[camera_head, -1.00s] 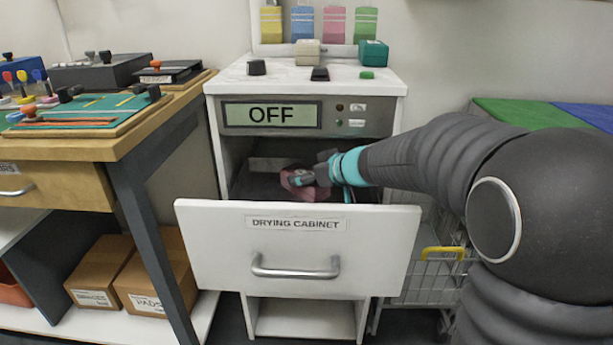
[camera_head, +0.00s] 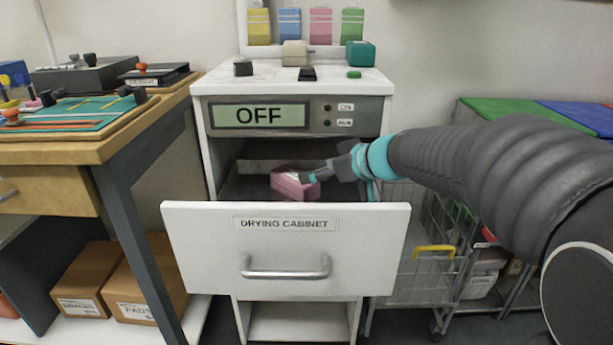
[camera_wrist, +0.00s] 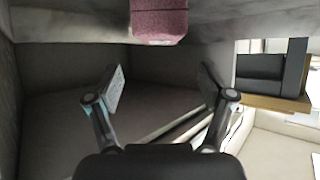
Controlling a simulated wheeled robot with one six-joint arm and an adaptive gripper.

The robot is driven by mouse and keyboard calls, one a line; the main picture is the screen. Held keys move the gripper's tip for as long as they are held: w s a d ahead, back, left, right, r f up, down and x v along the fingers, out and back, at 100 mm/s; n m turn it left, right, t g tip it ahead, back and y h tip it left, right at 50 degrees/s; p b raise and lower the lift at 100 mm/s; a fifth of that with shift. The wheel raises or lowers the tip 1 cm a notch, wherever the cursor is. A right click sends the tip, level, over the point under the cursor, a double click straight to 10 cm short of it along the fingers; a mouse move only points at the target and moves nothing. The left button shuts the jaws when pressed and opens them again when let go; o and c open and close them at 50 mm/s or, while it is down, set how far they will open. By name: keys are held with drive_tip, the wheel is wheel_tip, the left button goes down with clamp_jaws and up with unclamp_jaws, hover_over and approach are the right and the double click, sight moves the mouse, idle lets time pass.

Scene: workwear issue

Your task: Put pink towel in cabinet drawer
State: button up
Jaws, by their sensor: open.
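The pink towel (camera_head: 294,185) is a folded block lying inside the open drawer of the drying cabinet, behind the white drawer front (camera_head: 285,250). My gripper (camera_head: 308,177) reaches in from the right, its fingertips close to the towel's right end. In the wrist view the towel (camera_wrist: 158,20) shows at the top edge, and my gripper (camera_wrist: 160,85) has its two fingers spread wide with nothing between them. The towel lies beyond the fingertips, apart from them in that view. Part of the drawer floor is hidden behind the drawer front.
The cabinet display reads OFF (camera_head: 261,115). Small blocks stand on the cabinet top (camera_head: 335,83), and coloured packs hang behind it. A workbench (camera_head: 75,148) stands close on the left. A wire cart (camera_head: 425,275) stands on the right.

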drive_tip(key=shift+v, duration=1.45)
